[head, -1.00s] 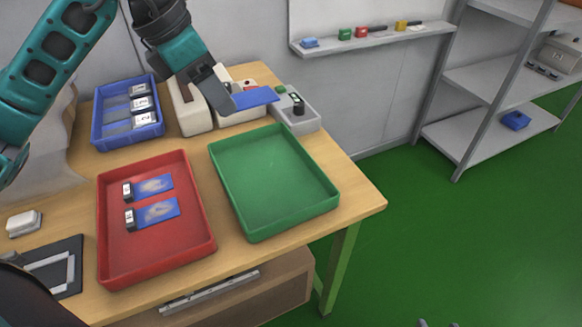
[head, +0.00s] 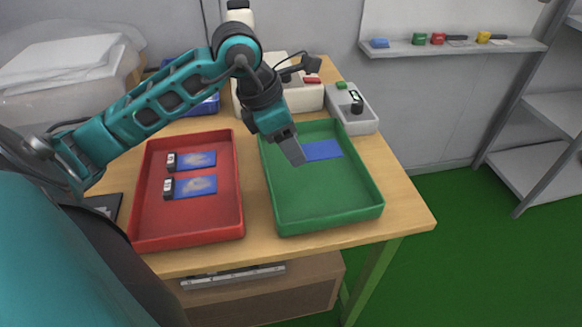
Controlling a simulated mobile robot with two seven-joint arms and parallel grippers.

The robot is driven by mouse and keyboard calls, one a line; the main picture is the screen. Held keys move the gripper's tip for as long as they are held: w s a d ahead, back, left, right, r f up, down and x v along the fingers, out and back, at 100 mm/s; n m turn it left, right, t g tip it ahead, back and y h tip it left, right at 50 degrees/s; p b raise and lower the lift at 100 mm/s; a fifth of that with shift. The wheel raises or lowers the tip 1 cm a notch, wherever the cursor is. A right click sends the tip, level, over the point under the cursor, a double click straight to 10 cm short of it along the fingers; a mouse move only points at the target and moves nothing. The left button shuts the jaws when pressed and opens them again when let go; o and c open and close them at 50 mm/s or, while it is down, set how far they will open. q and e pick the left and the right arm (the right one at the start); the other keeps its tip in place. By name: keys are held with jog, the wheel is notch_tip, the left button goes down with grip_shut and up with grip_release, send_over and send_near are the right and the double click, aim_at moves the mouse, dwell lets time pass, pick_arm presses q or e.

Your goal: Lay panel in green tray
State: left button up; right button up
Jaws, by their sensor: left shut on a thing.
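The panel (head: 323,150) is a flat, plain blue rectangle. My left gripper (head: 298,158) is shut on its left edge and holds it over the back part of the green tray (head: 330,222). I cannot tell whether the panel touches the tray floor. The green tray holds nothing else that I can see. The fingers hide the panel's left end. My right gripper is not in view.
A red tray (head: 190,222) with two blue panels (head: 195,187) stands left of the green tray. A grey device with a black knob (head: 356,106) and a white device (head: 303,97) stand behind. A blue bin (head: 207,106) is partly hidden by my arm.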

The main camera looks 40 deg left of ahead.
aim_at(297, 176)
pick_arm(q)
jog(key=shift+f, duration=0.75)
notch_tip(297, 176, down, 4)
jog(key=shift+f+b, duration=0.1)
jog(key=shift+b, duration=0.35)
jog(key=shift+f, duration=0.15)
jog(key=o, duration=1.1)
